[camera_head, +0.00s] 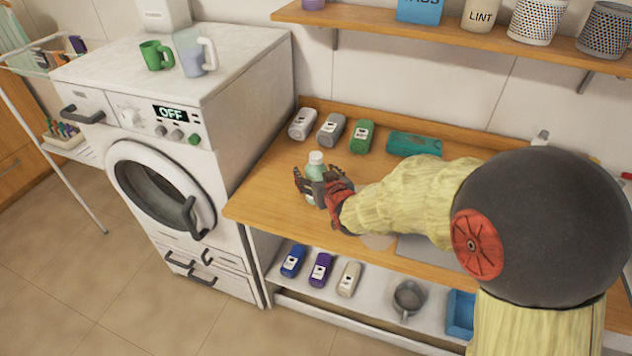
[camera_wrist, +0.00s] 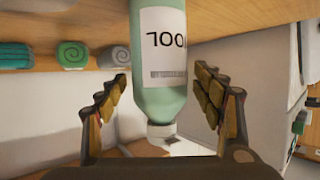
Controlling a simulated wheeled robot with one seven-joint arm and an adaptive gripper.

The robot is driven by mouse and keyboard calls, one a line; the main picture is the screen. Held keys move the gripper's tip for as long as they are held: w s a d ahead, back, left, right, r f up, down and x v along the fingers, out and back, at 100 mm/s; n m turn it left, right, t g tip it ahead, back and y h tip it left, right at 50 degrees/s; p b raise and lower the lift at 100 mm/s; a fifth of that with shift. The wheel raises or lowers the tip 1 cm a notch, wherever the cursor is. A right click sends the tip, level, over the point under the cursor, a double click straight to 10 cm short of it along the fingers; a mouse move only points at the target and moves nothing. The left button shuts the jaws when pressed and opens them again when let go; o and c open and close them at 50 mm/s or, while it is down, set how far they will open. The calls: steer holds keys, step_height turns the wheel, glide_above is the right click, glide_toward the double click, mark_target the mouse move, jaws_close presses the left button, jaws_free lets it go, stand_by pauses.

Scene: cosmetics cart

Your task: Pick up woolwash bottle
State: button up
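The woolwash bottle (camera_head: 316,164) is pale green with a white cap and stands on the wooden counter near its left end. In the wrist view the bottle (camera_wrist: 160,100) appears upside down, cap low, with a white label whose lettering is partly cut off. My gripper (camera_head: 314,190) is at the bottle, and its fingers hide the lower part in the head view. In the wrist view my gripper (camera_wrist: 161,88) is open, one finger on each side of the bottle, with gaps between fingers and bottle.
Rolled towels in white (camera_head: 302,124), grey (camera_head: 331,129) and green (camera_head: 362,136), and a teal folded cloth (camera_head: 413,144), lie along the counter's back. The washing machine (camera_head: 160,130) stands left.

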steer(key=shift+c, duration=1.1)
steer(key=c, duration=1.1)
steer(key=shift+r, duration=0.1)
steer(key=shift+c, duration=0.5)
